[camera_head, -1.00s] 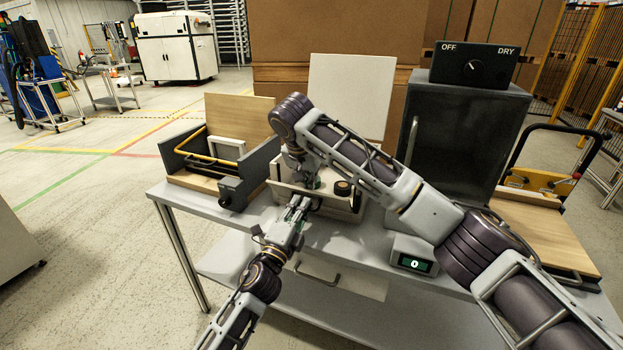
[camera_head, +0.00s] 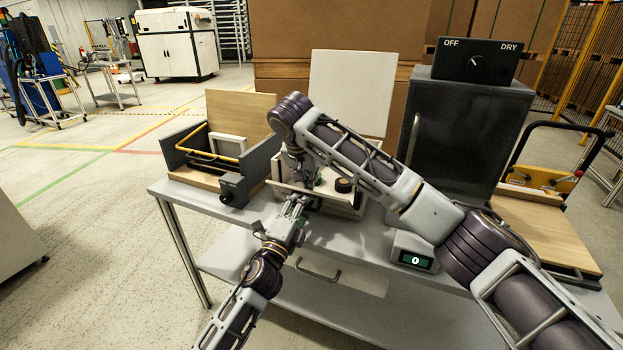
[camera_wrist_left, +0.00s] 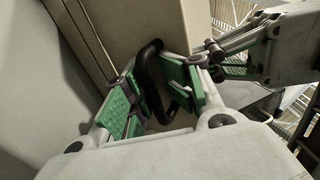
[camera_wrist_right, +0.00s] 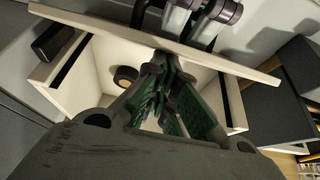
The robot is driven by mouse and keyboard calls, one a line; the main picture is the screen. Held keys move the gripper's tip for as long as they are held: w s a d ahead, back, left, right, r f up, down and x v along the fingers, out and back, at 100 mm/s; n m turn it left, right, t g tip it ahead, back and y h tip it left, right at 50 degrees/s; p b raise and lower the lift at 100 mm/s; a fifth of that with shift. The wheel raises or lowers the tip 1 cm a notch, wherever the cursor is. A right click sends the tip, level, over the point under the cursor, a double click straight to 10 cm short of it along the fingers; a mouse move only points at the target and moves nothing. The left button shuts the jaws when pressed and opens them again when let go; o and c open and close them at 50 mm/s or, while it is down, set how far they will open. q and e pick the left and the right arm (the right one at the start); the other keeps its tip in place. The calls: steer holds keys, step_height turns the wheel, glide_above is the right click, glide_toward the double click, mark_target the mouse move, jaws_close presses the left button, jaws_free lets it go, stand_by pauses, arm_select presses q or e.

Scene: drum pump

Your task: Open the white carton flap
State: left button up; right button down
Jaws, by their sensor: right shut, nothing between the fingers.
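The white carton (camera_head: 357,212) stands open on the table's middle, with a dark round roll (camera_head: 343,186) inside. A pale flap (camera_wrist_right: 235,65) slants along its near side in the right wrist view. My right gripper (camera_wrist_right: 165,78) is shut and empty, inside the carton with its tips close to the flap's inner side. My left gripper (camera_head: 298,203) is on the flap's outer side. In the left wrist view its fingers (camera_wrist_left: 155,90) stand apart on both sides of a black handle (camera_wrist_left: 153,65) by a beige panel (camera_wrist_left: 135,25). Finger contact with the handle is unclear.
A large white panel (camera_head: 352,92) stands upright behind the carton. An open grey box (camera_head: 262,165) with a yellow bar is at left. A dark cabinet (camera_head: 460,140) and a small display unit (camera_head: 413,250) are at right. My right arm crosses above the carton.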

arm_select(q)
steer(key=shift+a+r, duration=0.1)
steer(key=shift+a, duration=0.15)
arm_select(e)
steer(key=shift+f, duration=0.15)
arm_select(q)
steer(key=shift+s+a+f, duration=0.2)
steer(key=shift+s+f, duration=0.1)
steer(key=shift+s, duration=0.25)
arm_select(e)
steer(key=shift+w, duration=0.15)
arm_select(q)
steer(key=shift+v, duration=0.75)
arm_select(e)
steer(key=shift+a, duration=0.2)
arm_select(q)
steer(key=shift+v, duration=1.25)
arm_select(e)
steer(key=shift+d+r, duration=0.1)
steer(key=shift+r, duration=0.1)
arm_select(q)
steer(key=v, duration=0.6)
steer(key=shift+s+d, duration=0.2)
steer(key=shift+s, duration=0.15)
steer(key=shift+f, duration=0.1)
